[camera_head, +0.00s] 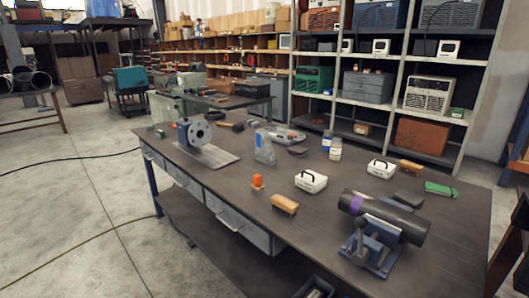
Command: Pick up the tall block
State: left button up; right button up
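A tall, narrow grey-blue block-like piece (264,147) stands upright near the middle of the workbench (330,213). It looks like the tallest block-shaped thing on the bench, with a slanted upper edge. I cannot tell for certain that it is the tall block. A light wooden block-shaped piece (285,204) lies low near the front edge. Neither of my grippers shows in the head view.
A vise with a dark pipe (400,221) fills the bench's right end. A blue flanged piece (194,132) stands on a metal plate (212,155) at left. Two white boxes (311,181), an orange item (257,181) and small bottles (336,149) stand around the middle.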

aim_at(263, 151)
jog(key=k, duration=0.65)
jog(key=u, duration=0.3)
jog(key=i, duration=1.7)
jog(key=z, duration=0.7)
